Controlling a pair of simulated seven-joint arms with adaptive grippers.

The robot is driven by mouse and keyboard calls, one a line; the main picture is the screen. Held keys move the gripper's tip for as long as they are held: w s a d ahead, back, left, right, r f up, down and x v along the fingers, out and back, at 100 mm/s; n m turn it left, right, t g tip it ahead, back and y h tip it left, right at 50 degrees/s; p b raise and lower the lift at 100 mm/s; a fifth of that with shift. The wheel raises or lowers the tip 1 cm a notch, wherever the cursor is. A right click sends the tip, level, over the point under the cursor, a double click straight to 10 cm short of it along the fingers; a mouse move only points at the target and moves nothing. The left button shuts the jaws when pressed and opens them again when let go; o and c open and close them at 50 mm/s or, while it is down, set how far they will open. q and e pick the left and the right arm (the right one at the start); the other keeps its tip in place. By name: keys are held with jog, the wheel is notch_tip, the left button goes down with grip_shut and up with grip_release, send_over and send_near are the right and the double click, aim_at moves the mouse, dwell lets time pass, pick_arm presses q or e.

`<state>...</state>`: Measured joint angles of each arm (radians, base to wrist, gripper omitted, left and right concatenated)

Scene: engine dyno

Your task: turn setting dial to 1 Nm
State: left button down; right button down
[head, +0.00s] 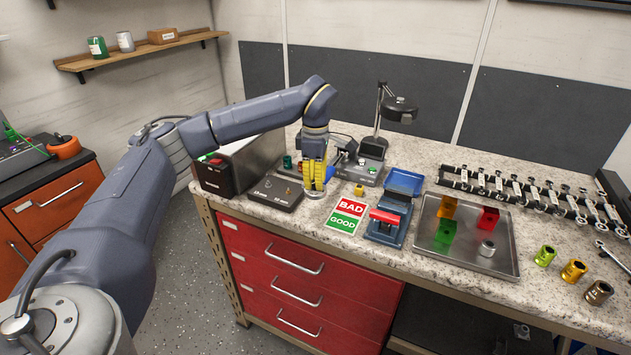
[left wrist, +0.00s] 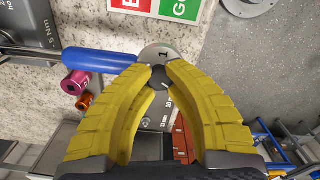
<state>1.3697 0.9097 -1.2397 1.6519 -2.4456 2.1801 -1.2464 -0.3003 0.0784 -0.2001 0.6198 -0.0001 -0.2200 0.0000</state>
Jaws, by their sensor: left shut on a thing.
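My left gripper (head: 314,188) points down at the bench, beside a dark box with Nm labels (head: 275,194). In the left wrist view its yellow fingers (left wrist: 160,78) close in on a small dark knob at the middle of the round setting dial (left wrist: 160,51). The gripper is shut on this knob. The dial is pale grey and shows a "1" on the side away from the palm. The fingers hide the rest of its scale, and I cannot tell where its pointer stands. In the head view the gripper mostly hides the dial. My right gripper is not in view.
A BAD/GOOD card (head: 346,215), a blue device with a red part (head: 390,212) and a metal tray (head: 465,257) lie to the right. A lamp (head: 399,108) stands behind. In the left wrist view a blue cylinder (left wrist: 100,60) and a magenta socket (left wrist: 75,83) are close by.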

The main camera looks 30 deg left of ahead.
pick_arm(q)
jog(key=n, duration=1.8)
jog(key=shift+n, duration=2.9)
jog(key=c, duration=1.1)
grip_release()
jog(key=shift+r, duration=6.05)
